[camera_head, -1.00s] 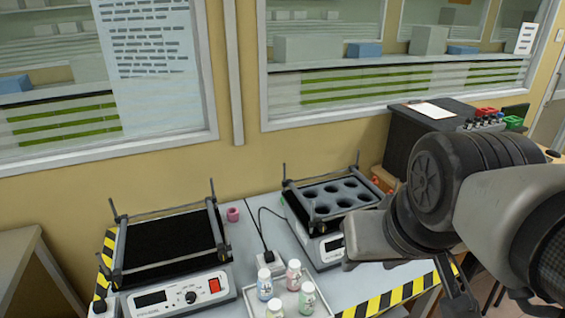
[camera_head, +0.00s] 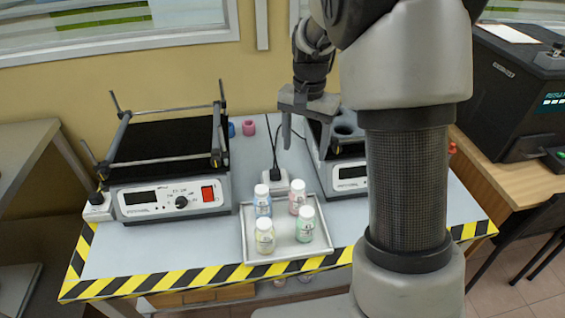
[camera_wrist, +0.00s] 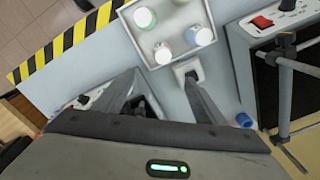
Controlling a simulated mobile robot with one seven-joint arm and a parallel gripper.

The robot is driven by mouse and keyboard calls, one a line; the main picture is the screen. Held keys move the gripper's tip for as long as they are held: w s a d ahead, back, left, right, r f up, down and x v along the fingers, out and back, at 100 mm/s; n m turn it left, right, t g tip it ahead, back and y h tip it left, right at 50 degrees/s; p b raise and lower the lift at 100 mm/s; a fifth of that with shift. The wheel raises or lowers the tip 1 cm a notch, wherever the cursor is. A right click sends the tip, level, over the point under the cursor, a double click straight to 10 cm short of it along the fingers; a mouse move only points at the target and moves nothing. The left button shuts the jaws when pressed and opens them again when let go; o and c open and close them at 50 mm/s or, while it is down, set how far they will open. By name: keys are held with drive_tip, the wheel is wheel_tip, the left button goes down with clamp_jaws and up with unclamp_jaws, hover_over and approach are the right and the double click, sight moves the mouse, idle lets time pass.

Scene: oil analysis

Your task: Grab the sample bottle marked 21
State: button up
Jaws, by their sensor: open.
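Four labels' numbers are too small to read, so I cannot tell which bottle is 21. A blue bottle (camera_head: 263,205), a pink bottle (camera_head: 297,200), a yellow bottle (camera_head: 265,238) and a green bottle (camera_head: 305,227) stand upright with white caps in a shallow tray (camera_head: 284,259). My gripper (camera_head: 306,140) is open and empty, above and behind the tray, apart from the bottles. In the wrist view its spread fingers (camera_wrist: 162,85) point toward the tray (camera_wrist: 131,31); the pink cap (camera_wrist: 163,53) and blue cap (camera_wrist: 200,37) are nearest.
A shaker (camera_head: 168,197) stands left of the tray. A power socket (camera_head: 279,185) with a cable lies behind the tray.

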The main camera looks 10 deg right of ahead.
sight(301, 181)
wheel_tip(301, 181, down, 13)
drive_tip(key=shift+w+a+r+b, duration=0.1)
drive_tip(key=shift+w+b, duration=0.05)
drive_tip(key=shift+b, duration=0.85)
drive_tip(key=f, duration=0.3)
drive_tip(key=a+f+b, duration=0.1)
drive_tip(key=shift+s+f, duration=0.25)
drive_tip(key=shift+s, duration=0.15)
drive_tip(key=shift+f, duration=0.5)
drive_tip(key=shift+r, duration=0.1)
drive_tip(key=c, duration=1.3)
